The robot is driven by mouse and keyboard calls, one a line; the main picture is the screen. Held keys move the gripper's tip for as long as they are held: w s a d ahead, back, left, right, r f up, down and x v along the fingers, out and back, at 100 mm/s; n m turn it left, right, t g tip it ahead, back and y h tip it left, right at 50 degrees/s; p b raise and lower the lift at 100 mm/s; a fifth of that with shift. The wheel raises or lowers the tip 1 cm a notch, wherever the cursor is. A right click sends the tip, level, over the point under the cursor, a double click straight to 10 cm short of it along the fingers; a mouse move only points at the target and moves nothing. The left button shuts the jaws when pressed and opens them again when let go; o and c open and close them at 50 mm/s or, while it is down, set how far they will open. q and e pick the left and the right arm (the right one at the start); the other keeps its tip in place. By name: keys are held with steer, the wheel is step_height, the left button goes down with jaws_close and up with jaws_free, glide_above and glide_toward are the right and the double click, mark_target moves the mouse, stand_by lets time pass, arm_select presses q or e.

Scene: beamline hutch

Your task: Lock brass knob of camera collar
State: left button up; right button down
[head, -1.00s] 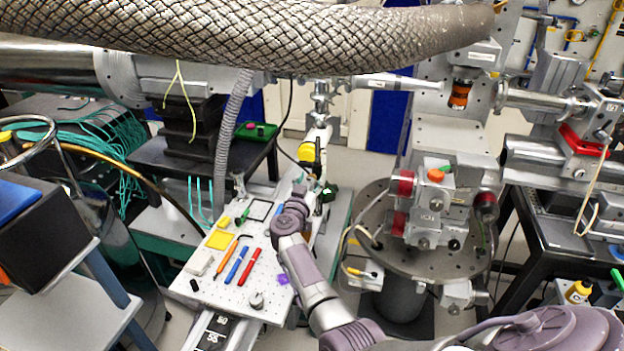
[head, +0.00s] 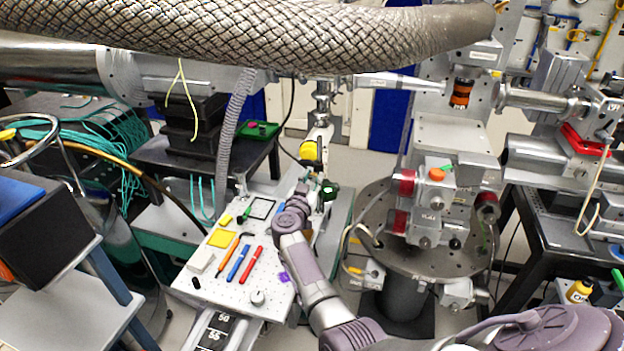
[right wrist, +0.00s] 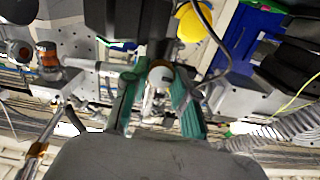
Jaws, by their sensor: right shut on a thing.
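The pale camera body with a yellow round part (head: 307,151) stands at the far end of the perforated plate in the head view. The yellow part also shows at the top of the right wrist view (right wrist: 195,22). My right gripper (head: 322,188) is just below it, its jaws small and partly hidden by the wrist. In the right wrist view its green-padded fingers (right wrist: 158,92) stand around a small rounded pale-and-brownish thing (right wrist: 160,76), apparently the brass knob of the collar. The fingers cover much of it, so its turn position cannot be told. My left gripper is not in view.
The perforated plate (head: 215,273) carries pens, a yellow square (head: 221,238) and a small metal knob (head: 257,297). A round steel stage (head: 400,255) with instruments stands right of my arm. A braided hose (head: 240,38) crosses above, and a grey corrugated hose (head: 230,140) hangs at left.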

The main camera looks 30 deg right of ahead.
steer(key=m, duration=0.3)
steer(key=shift+f+m, duration=0.1)
steer(key=shift+m, duration=0.3)
steer(key=m, duration=0.3)
steer(key=shift+s+m, duration=0.1)
steer(key=shift+m, duration=0.3)
steer(key=m+b, duration=0.1)
steer(key=m, duration=0.3)
steer(key=shift+f+b, duration=0.15)
steer(key=shift+b, duration=0.2)
steer(key=shift+m+b, duration=0.65)
steer(key=shift+m, duration=1.35)
steer(key=c, duration=0.9)
jaws_free()
